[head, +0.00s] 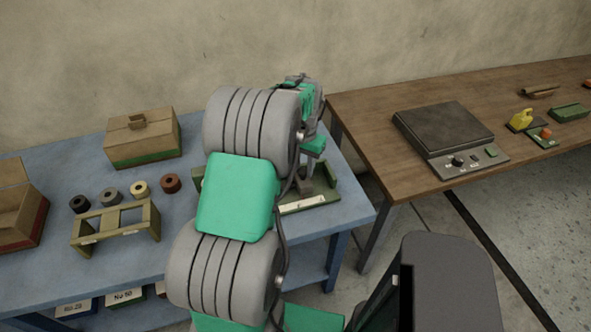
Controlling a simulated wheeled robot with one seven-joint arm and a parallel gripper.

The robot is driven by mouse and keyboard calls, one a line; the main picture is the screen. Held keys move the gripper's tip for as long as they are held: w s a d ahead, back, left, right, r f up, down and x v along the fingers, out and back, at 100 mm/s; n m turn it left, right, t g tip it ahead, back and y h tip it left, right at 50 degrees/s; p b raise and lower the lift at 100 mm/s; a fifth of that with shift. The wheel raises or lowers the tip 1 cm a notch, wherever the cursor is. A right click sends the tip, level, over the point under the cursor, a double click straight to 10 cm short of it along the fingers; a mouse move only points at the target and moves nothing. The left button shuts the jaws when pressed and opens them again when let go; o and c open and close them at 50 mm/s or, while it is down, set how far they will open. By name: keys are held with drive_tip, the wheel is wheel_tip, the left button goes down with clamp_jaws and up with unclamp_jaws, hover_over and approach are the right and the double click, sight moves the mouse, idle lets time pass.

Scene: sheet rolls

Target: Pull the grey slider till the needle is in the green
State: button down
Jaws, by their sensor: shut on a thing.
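My gripper (306,178) is at the back right of the blue table, low over an olive-green device (328,196). Its jaws are shut on a small grey part at the device, which I take to be the grey slider; the fingers hide most of it. A pale strip (303,206) runs along the device's front edge. My arm covers the device's left part. I cannot make out the needle or a green zone at this size.
The blue table (60,262) also bears a tan box with a handle (142,137), several small rolls (111,196), an olive rack (117,228) and an open brown box (18,212). To the right, a wooden table (372,140) holds a dark flat-topped appliance (445,130).

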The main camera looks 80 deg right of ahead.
sight(303, 171)
drive_tip(key=c, duration=1.1)
unclamp_jaws()
drive_tip(key=shift+o, duration=0.2)
wheel_tip(303, 171, up, 8)
drive_tip(key=shift+f+b, duration=0.1)
drive_tip(key=shift+b, duration=0.5)
